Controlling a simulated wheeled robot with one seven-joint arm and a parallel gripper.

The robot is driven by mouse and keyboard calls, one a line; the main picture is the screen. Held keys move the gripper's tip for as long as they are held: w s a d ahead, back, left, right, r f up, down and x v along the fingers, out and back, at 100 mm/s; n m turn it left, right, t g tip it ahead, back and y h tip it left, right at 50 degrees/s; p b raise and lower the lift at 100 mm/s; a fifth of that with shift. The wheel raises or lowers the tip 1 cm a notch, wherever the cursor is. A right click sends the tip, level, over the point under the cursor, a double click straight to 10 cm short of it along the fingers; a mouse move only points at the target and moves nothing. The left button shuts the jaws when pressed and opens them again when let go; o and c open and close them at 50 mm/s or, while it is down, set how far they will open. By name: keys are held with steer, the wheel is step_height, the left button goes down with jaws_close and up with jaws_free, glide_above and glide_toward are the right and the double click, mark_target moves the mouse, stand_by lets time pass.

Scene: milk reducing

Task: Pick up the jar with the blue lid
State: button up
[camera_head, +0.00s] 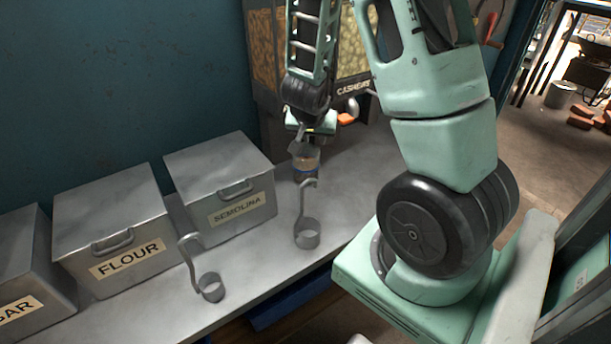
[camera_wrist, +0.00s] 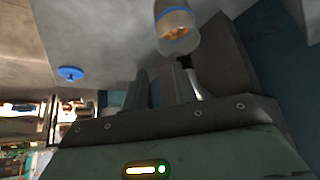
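A small clear jar (camera_head: 304,161) with orange contents and some blue on it stands on the metal counter below my gripper (camera_head: 302,133). In the wrist view the jar (camera_wrist: 177,32) shows a blue band and lies beyond the fingertips, toward the right finger. My gripper (camera_wrist: 161,70) appears open, with a gap between its two dark fingers and nothing between them. A flat blue disc (camera_wrist: 71,73) lies apart on the left in the wrist view; I cannot tell whether it is a lid.
Metal boxes labelled FLOUR (camera_head: 105,225) and SEMOLINA (camera_head: 218,180) stand on the left, by the wall. Two metal scoops, one nearer the jar (camera_head: 307,235) and one farther left (camera_head: 210,287), are on the counter (camera_head: 255,265). A dispenser marked CASHEWS (camera_head: 350,60) stands behind.

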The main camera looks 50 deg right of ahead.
steer(key=b, duration=0.2)
glide_toward(319, 151)
step_height(319, 151, down, 3)
steer(key=x, duration=0.5)
steer(key=shift+w+d+r, duration=0.1)
steer(key=shift+d+r, duration=0.05)
steer(key=shift+d, duration=0.15)
jaws_close()
stand_by(1.0)
